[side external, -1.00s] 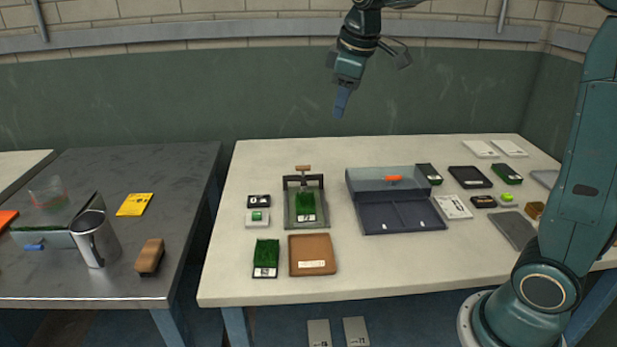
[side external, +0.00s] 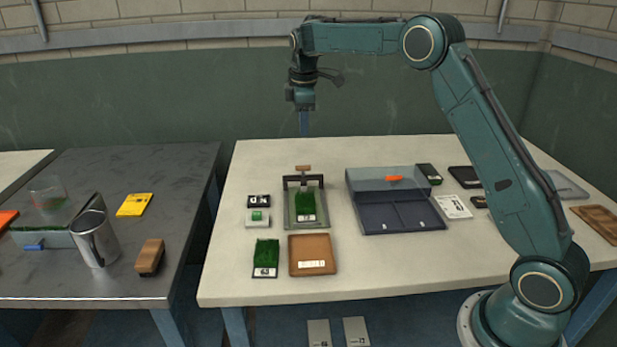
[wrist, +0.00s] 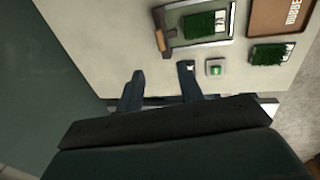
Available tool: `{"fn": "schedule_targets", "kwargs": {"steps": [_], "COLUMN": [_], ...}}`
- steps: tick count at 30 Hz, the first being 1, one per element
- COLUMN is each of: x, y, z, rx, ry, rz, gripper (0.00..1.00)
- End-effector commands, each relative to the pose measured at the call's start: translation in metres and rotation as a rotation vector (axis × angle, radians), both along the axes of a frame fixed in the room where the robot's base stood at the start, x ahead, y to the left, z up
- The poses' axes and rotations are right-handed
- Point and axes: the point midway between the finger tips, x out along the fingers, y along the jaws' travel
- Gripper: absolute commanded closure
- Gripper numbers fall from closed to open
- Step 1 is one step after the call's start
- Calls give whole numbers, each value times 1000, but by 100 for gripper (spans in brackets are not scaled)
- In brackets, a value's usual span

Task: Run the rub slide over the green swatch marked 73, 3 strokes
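The rub slide, a dark frame with a wooden handle (side external: 303,168), stands on the pale table, with a green swatch (side external: 305,202) lying in its bed. The swatch has a white label too small to read. The handle (wrist: 160,40) and swatch (wrist: 205,24) also show in the wrist view. Another green swatch (side external: 266,253) lies at the front left of the table; its label seems to read 63. My gripper (side external: 304,130) points down, high beyond the slide in the picture and apart from it. In the wrist view its fingers (wrist: 160,82) are spread with nothing between them.
A small black display (side external: 259,201) and a white box with a green button (side external: 257,218) sit left of the slide. A brown tray (side external: 312,268) lies in front, a dark two-part bin (side external: 400,217) to the right. My arm hides part of the table's right side.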

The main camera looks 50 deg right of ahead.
Motion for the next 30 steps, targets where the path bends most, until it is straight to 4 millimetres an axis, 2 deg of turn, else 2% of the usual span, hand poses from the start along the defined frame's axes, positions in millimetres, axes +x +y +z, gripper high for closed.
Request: {"fn": "schedule_targets", "kwargs": {"steps": [8,14,20,30], "x": [1,2,5,12], "y": [-1,-2,-5,-12], "z": [-3,-14,-36,-87], "rx": [0,0,0,1], "ry": [3,4,5,6], "rz": [2,0,1,-1], "gripper": [63,63,63,63]}}
